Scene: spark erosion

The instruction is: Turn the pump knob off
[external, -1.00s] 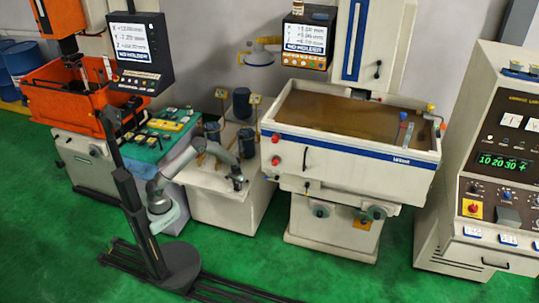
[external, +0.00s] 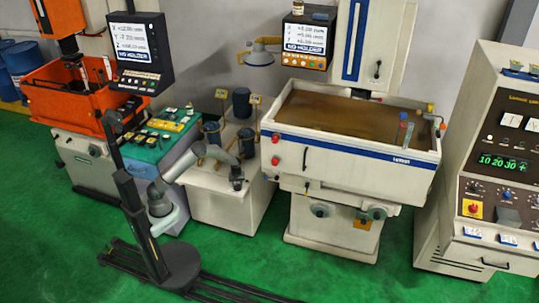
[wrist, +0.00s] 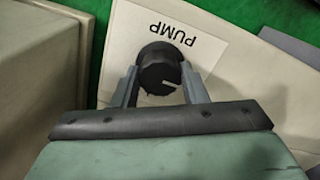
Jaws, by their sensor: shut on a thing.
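The pump knob (wrist: 160,70) is round and black with a white pointer line. In the wrist view it sits on a white label (wrist: 190,40) that reads PUMP, upside down in the picture. The pointer line runs toward the right finger and a little down. My gripper (wrist: 158,82) has a grey finger on each side of the knob and is shut on it. In the external view my gripper (external: 238,184) is at the top front of the white pump tank (external: 225,205); the knob is too small to make out there.
A machine with a brown-filled basin (external: 340,118) stands right of the tank. An orange machine (external: 60,95) and a teal workbench (external: 150,148) are at the left. Pump cylinders (external: 241,102) rise from the tank behind my gripper.

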